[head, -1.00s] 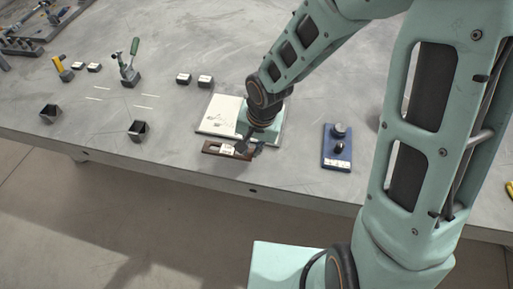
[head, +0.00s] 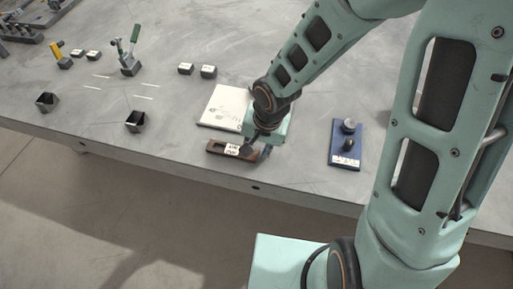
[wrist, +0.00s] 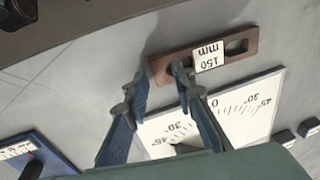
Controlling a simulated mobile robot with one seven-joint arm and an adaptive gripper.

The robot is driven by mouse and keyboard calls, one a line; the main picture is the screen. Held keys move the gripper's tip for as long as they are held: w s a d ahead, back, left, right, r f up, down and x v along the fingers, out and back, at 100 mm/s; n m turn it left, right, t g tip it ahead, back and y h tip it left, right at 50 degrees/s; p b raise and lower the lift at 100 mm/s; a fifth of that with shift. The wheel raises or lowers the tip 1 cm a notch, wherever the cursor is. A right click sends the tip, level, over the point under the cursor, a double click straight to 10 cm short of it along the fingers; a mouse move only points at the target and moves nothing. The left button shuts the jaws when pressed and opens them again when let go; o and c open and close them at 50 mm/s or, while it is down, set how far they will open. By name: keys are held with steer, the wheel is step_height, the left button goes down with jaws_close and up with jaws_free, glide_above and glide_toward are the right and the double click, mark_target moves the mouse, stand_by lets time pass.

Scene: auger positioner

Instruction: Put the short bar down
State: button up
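The short bar is brown with a slot and a white "150 mm" label. In the head view the short bar (head: 216,147) is low over the table's front part, just in front of a white plate. It also shows in the wrist view (wrist: 216,58). My gripper (head: 259,150) is at the bar's right end in the head view. In the wrist view, its two blue fingers (wrist: 161,75) stand a little apart around that end, one beside the end and one over the bar. They seem closed on it. Whether the bar touches the table is not clear.
The white angle-scale plate (head: 222,105) lies behind the bar. A blue plate with knobs (head: 346,158) is to the right. Dark bins (head: 136,122), small labelled blocks (head: 208,72) and a green-handled clamp (head: 130,62) stand left. The table's front edge is close.

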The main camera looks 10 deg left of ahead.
steer(key=shift+r, duration=0.1)
steer(key=r+p, duration=0.1)
steer(key=r, duration=0.3)
steer(key=s+d+r+p, duration=0.1)
steer(key=r+p, duration=0.1)
steer(key=r, duration=0.1)
steer(key=d+r+p, duration=0.1)
steer(key=r+p, duration=0.1)
steer(key=r, duration=0.2)
steer(key=shift+s+r, duration=0.2)
steer(key=shift+r, duration=0.15)
